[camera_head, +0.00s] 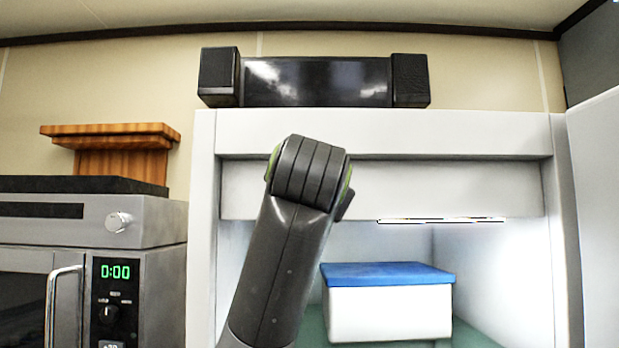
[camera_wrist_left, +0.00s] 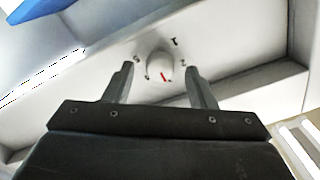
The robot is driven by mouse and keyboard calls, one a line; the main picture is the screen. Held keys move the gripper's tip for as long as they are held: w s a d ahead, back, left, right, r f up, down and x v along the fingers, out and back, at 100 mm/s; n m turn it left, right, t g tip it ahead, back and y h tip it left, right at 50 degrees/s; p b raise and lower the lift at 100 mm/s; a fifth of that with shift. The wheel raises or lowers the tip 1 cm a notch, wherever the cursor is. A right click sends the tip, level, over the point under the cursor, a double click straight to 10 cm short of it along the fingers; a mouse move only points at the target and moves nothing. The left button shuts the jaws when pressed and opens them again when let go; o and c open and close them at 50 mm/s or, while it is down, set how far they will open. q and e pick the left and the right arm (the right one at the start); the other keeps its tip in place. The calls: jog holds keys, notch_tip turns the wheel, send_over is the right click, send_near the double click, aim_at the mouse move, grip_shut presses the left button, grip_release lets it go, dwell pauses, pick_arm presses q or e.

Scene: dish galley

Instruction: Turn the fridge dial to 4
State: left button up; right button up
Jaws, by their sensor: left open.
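The fridge dial (camera_wrist_left: 158,66) is a small pale knob with a red mark on a light panel in the left wrist view. Small dark numerals ring it; a 1 and a 2 are readable, others are blurred. The red mark points toward the bottom of the picture, between the 2 and a blurred numeral at lower left. My left gripper (camera_wrist_left: 159,70) is open, with one fingertip on each side of the dial and visible gaps to it. Contact cannot be seen. In the head view the dial and gripper tips are hidden; my arm stands before the fridge (camera_head: 380,133).
The lit fridge interior holds a white box with a blue lid (camera_head: 388,275). A fridge door (camera_head: 598,200) stands at the right. A black appliance (camera_head: 315,80) sits on top. A microwave (camera_head: 150,290) and a wooden shelf (camera_head: 122,145) are at the left.

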pick_arm(q)
jog(key=shift+w, duration=0.9)
jog(key=c, duration=0.9)
jog(key=shift+c, duration=0.3)
